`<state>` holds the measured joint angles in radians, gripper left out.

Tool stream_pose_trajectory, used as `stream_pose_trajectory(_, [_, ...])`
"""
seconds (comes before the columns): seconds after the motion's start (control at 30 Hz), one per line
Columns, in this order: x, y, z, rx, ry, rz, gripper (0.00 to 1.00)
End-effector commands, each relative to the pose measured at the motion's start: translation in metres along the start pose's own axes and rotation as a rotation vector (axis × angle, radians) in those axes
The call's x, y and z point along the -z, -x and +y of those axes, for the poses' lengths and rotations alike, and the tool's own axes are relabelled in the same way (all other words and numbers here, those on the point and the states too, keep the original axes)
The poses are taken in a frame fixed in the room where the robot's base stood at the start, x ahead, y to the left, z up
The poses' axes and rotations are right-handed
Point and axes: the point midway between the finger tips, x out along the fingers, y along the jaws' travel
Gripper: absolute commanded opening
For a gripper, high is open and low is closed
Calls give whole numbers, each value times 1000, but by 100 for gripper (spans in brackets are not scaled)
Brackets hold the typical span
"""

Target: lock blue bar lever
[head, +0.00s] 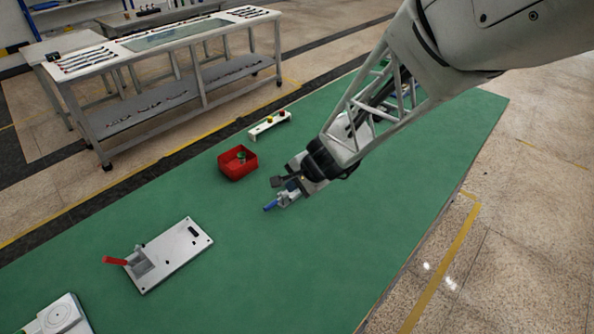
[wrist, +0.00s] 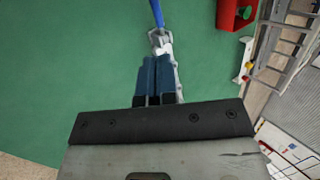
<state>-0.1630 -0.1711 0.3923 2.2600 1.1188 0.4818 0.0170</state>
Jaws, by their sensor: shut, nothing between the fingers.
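The blue bar lever (head: 270,206) sticks out to the left from a metal clamp (head: 285,198) just under the end of my arm in the head view. In the wrist view, the blue lever (wrist: 157,12) is at the top edge, joined to the metal clamp (wrist: 161,42). My gripper (wrist: 155,62) shows as two dark blue fingers lying together, with nothing between them. The fingertips are close to the clamp's near end; I cannot tell if they touch it. Part of the clamp is hidden behind the fingers, and its base is hidden by my arm in the head view.
A red bin (head: 224,172) with a green item stands left of my gripper. A white stand (head: 258,130) with red and yellow knobs is behind it. A white plate (head: 190,254) carries a red-handled clamp (head: 115,261). Green mat (head: 330,250) is clear around the front.

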Motion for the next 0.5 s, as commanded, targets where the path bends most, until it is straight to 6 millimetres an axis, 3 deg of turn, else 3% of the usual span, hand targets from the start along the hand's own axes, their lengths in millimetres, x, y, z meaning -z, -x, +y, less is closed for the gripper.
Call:
stream_pose_trajectory(0.2, [-2, 19, 0, 1, 0, 1, 0])
stream_pose_trajectory(0.5, [-3, 24, 0, 0, 0, 0, 0])
